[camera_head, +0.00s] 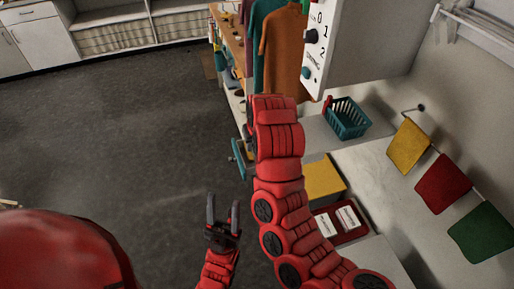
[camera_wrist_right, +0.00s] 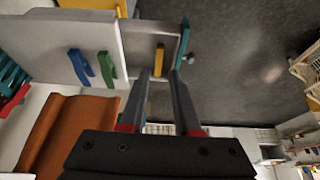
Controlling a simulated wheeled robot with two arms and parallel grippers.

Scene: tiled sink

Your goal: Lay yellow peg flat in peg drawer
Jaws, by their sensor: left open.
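The yellow peg (camera_wrist_right: 159,60) shows in the right wrist view, inside a shallow grey drawer (camera_wrist_right: 139,46) with a teal handle (camera_wrist_right: 184,42). It appears to lie along the drawer floor. My right gripper (camera_wrist_right: 160,76) is open; the peg shows between and beyond its fingertips, with gaps on both sides. In the head view the right arm hides the right gripper and most of the drawer; a teal handle (camera_head: 238,160) shows left of the arm. My left gripper (camera_head: 222,212) is open and empty over the dark floor, away from the drawer.
Blue (camera_wrist_right: 82,67) and green (camera_wrist_right: 107,69) pieces sit on a pale surface beside the drawer. An orange garment (camera_head: 280,55) hangs close to my right arm. A teal basket (camera_head: 347,118) and red tray (camera_head: 342,222) stand right. The floor left is clear.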

